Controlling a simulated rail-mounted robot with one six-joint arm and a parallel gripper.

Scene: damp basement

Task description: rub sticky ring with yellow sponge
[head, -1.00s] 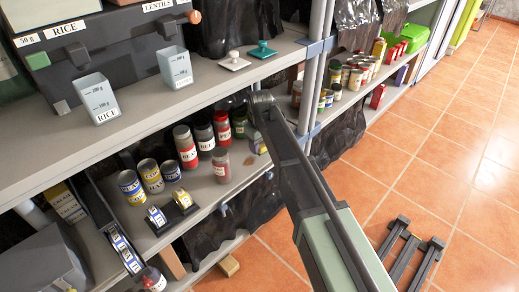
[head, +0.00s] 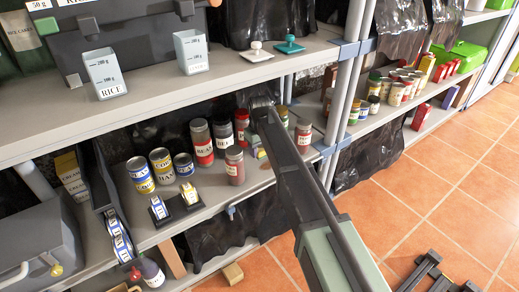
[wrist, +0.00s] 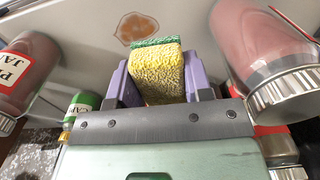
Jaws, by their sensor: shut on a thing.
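The yellow sponge (wrist: 157,72) with a green scouring side is held between the purple fingers of my gripper (wrist: 160,80) in the wrist view. The sticky ring is a brown, uneven stain (wrist: 136,28) with a pale rim on the grey shelf surface, just beyond the sponge and slightly left. In the head view my arm reaches into the lower shelf and mostly hides the gripper.
Red-labelled jars (head: 201,143) stand left of my arm on the lower shelf (head: 215,203), and another jar (head: 303,135) stands to its right. In the wrist view, a large jar (wrist: 262,50) is close on the right and another (wrist: 25,70) on the left. The upper shelf (head: 150,97) hangs above.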

